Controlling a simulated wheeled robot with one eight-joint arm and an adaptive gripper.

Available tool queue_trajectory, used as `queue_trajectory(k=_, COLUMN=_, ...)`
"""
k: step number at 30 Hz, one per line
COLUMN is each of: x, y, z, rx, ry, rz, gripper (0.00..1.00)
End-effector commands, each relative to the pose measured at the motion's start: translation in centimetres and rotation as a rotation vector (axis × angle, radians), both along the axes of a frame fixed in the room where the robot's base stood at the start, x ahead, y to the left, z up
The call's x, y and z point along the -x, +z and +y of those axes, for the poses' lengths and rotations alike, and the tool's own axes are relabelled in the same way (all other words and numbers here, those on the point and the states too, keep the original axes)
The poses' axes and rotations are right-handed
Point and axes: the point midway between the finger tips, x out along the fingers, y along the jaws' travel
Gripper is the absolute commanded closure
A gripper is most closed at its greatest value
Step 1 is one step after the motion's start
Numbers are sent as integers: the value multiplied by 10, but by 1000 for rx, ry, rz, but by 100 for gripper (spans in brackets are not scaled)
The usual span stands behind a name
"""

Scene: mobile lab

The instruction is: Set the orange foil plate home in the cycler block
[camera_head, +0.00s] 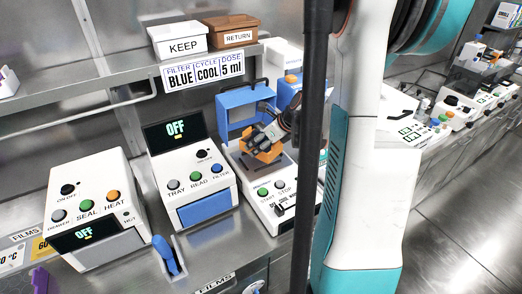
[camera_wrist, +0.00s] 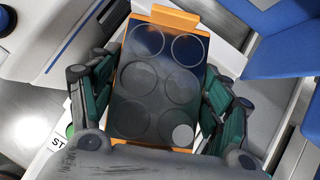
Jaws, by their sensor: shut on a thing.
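The orange foil plate (camera_head: 260,152) is at my gripper (camera_head: 272,137), over the block area of the white cycler (camera_head: 270,200) in the head view. It looks tilted there. In the wrist view the plate (camera_wrist: 158,18) has orange ends, a dark glossy top and several round well outlines, one with a pale disc. My gripper (camera_wrist: 160,80) is shut on the plate, its green-padded fingers along both long sides. The cycler's blue lid (camera_head: 236,103) stands open behind. The block itself is mostly hidden by plate and gripper, so I cannot tell whether the plate touches it.
The reader (camera_head: 190,165) with an OFF screen stands left of the cycler, and the sealer (camera_head: 92,205) farther left. A shelf above holds a KEEP box (camera_head: 178,41) and a RETURN box (camera_head: 230,30). A blue handle (camera_head: 166,254) stands on the front bench.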

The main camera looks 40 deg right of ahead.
Motion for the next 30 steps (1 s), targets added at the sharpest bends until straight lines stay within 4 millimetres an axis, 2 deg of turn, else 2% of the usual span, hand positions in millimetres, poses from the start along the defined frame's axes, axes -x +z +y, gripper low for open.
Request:
queue_trajectory(k=1, x=0, y=-12, z=0, rx=0, ry=0, rz=0, gripper=62)
queue_trajectory(k=4, x=0, y=-24, z=0, rx=0, ry=0, rz=0, gripper=62)
queue_trajectory(k=17, x=0, y=-28, z=0, rx=0, ry=0, rz=0, gripper=62)
queue_trajectory(k=18, x=0, y=-28, z=0, rx=0, ry=0, rz=0, gripper=22)
queue_trajectory(k=20, x=0, y=-27, z=0, rx=0, ry=0, rz=0, gripper=9)
queue_trajectory(k=30, x=0, y=-27, z=0, rx=0, ry=0, rz=0, gripper=9)
